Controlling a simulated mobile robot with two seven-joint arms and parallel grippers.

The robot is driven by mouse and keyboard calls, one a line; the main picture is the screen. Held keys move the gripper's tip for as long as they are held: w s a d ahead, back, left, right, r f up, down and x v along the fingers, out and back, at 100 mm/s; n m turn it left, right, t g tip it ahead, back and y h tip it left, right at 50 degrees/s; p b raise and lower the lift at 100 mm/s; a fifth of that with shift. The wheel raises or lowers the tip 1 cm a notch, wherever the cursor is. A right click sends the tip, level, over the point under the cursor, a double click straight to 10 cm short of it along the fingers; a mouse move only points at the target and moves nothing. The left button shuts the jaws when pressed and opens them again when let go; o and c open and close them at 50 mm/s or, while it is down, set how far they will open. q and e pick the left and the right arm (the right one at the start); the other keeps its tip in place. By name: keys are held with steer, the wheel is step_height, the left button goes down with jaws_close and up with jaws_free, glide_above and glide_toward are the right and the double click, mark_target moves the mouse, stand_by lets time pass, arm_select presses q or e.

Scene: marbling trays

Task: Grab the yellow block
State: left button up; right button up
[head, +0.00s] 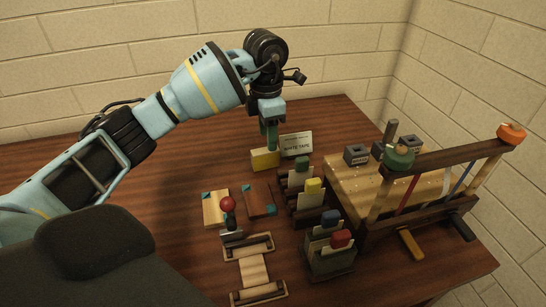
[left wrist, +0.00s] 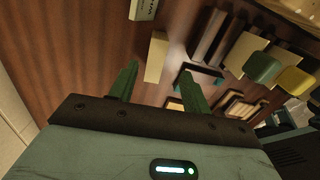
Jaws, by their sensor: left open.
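The yellow block (head: 264,160) lies on the brown wooden table, just in front of a white box labelled "WHITE TAPE" (head: 296,144). My left gripper (head: 270,146) points down from above, with its green fingers at the block's far edge in the head view. In the left wrist view, the pale yellow block (left wrist: 156,57) appears beyond and between the two spread green fingers (left wrist: 158,76). The left gripper is open, and nothing is visibly clamped in it. Whether a finger touches the block cannot be told. My right gripper is not in view.
A dark rack of cards with coloured knobs (head: 305,198) stands right of the block, beside a wooden frame (head: 440,155). The table left of the block is clear.

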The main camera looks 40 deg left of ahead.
mark_target(265, 150)
arm_select(q)
steer(key=shift+s+a, duration=0.1)
steer(key=shift+s, duration=0.05)
steer(key=shift+a+f, duration=0.15)
steer(key=shift+f, duration=1.8)
steer(key=shift+a+f, duration=0.1)
steer(key=shift+f, duration=1.85)
jaws_close()
steer(key=shift+r, duration=0.1)
step_height(265, 150, up, 10)
steer(key=shift+f, duration=0.1)
